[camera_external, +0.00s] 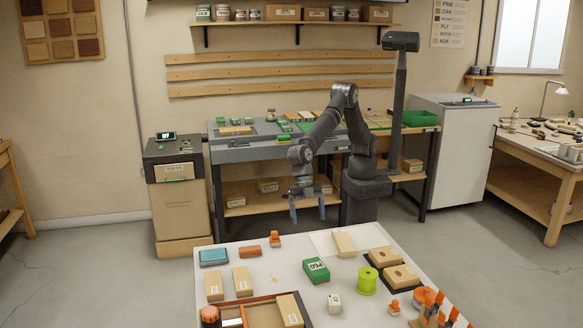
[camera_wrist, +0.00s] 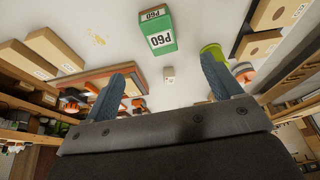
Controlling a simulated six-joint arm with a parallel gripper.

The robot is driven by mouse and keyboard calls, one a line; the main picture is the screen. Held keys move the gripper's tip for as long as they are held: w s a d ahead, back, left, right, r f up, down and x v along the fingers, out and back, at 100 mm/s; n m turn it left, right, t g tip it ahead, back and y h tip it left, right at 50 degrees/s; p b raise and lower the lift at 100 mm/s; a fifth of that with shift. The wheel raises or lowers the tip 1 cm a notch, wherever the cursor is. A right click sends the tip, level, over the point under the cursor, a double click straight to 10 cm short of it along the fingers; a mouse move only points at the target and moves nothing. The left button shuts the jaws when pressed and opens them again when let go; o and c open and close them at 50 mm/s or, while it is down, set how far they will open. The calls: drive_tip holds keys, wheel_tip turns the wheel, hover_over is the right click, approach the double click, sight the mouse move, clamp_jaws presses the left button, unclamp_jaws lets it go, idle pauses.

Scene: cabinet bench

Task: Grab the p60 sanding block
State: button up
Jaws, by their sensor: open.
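The P60 sanding block (camera_external: 316,270) is a green block with a white P60 label, lying on the white bench top. In the wrist view the P60 block (camera_wrist: 157,32) shows at the top centre, ahead of the fingers and between their lines. My gripper (camera_external: 307,208) hangs above and behind the far edge of the bench, with its blue fingers apart and pointing down. In the wrist view my gripper (camera_wrist: 165,80) is open and empty, clear of the block.
A tan block (camera_external: 344,244) lies behind the P60 block. A lime-green cup (camera_external: 367,281) stands to its right and a small white block (camera_external: 334,303) in front. Two tan blocks on dark pads (camera_external: 402,277) lie further right. A wooden tray (camera_external: 258,315) is at the front left.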

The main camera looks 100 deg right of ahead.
approach(313, 262)
drive_tip(key=x, duration=0.5)
drive_tip(key=shift+s, duration=0.3)
drive_tip(key=shift+w+x, duration=0.15)
drive_tip(key=shift+x, duration=1.2)
drive_tip(key=shift+w+x, duration=0.1)
drive_tip(key=shift+x, duration=1.25)
drive_tip(key=shift+d, duration=0.1)
drive_tip(key=c, duration=1.2)
drive_tip(key=shift+o, duration=0.2)
